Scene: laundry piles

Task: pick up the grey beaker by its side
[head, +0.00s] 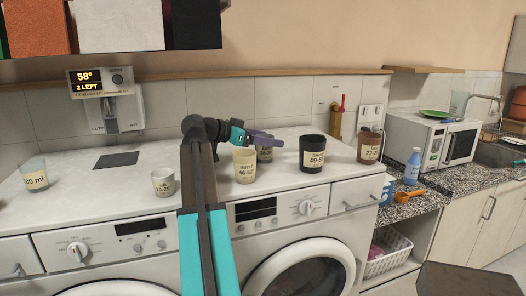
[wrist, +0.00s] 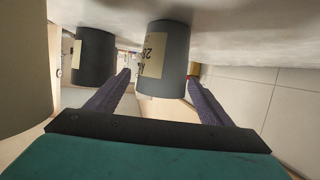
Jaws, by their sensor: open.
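The grey beaker (head: 265,154) stands on the white worktop, partly hidden behind a cream cup and under my gripper in the head view. In the wrist view, which looks upside down, the grey beaker (wrist: 174,48) is in the middle with a pale label on its side. My gripper (head: 268,139) is open, its purple fingers pointing right at the beaker. In the wrist view the fingers of my gripper (wrist: 160,78) lie one on each side of the beaker, with gaps showing. I cannot tell how deep it sits between them.
The cream cup (head: 244,166) stands just in front of the beaker. A black cup (head: 312,154) and a brown cup (head: 369,148) stand to the right. A small white cup (head: 163,182) and a glass (head: 34,174) stand left.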

